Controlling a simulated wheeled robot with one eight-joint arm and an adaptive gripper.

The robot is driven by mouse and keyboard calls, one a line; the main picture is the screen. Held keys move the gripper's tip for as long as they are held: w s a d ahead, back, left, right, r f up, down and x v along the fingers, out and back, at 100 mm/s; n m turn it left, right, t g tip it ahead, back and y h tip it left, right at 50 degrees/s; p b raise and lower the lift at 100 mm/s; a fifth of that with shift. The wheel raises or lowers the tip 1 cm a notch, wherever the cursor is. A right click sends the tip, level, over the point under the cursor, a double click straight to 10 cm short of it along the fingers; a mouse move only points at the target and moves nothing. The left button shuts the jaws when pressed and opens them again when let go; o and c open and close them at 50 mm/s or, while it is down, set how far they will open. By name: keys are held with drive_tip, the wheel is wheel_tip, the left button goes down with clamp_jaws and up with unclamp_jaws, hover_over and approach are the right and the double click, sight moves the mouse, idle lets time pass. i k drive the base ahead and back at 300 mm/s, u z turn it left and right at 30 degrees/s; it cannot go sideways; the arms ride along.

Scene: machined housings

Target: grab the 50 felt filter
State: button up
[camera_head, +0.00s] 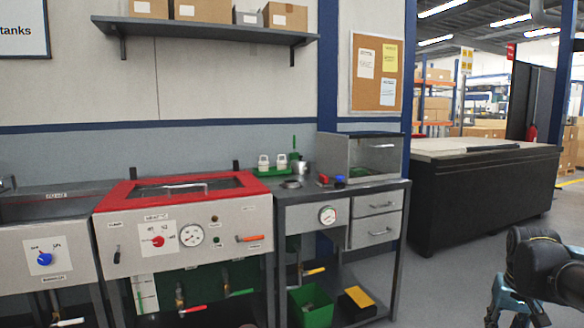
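I cannot pick out a felt filter marked 50 in this view. A dark part of my arm shows at the lower right, but I cannot make out my gripper's fingers there.
A red-rimmed wash unit (112,196) and a sink (35,205) stand left of the grey bench (378,190). A green bin (297,315) sits below it. A long black counter (490,200) stands right. A wall shelf (205,29) holds boxes. Floor shows between bench and counter.

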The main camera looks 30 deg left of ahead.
sight(281, 164)
drive_tip(key=i, duration=1.7)
drive_tip(key=u, duration=1.6)
